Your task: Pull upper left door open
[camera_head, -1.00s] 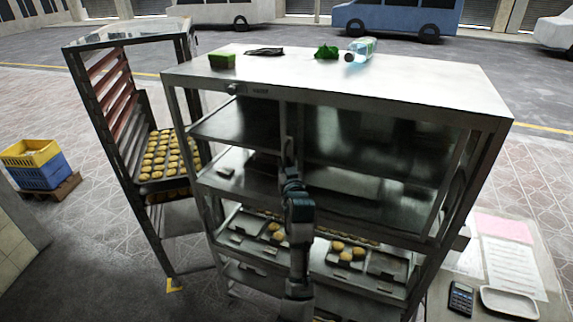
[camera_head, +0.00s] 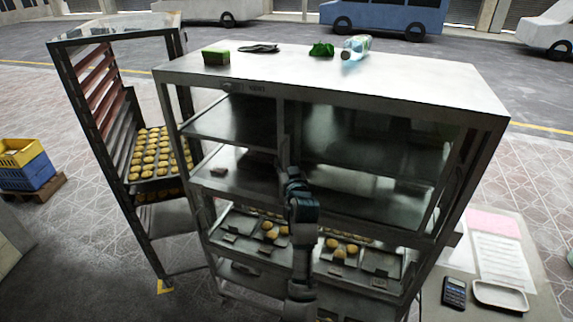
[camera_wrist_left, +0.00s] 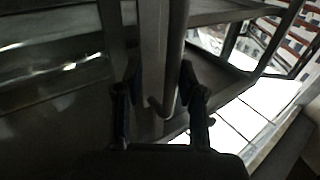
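My left gripper (camera_head: 289,166) is at the upright bar (camera_head: 283,125) between the upper left and upper right sections. In the left wrist view the fingers (camera_wrist_left: 159,85) are apart on either side of an upright metal bar (camera_wrist_left: 160,45), with a thin rod and hooked lower end between them. A gap shows by the left finger; contact is unclear. My right gripper is out of view.
On the cabinet top are a green block (camera_head: 216,56), a dark flat item (camera_head: 258,48), a green clump (camera_head: 321,49) and a bottle (camera_head: 356,47). A tray rack (camera_head: 95,130) stands close at left. A side table (camera_head: 540,285) with papers and calculator is at right.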

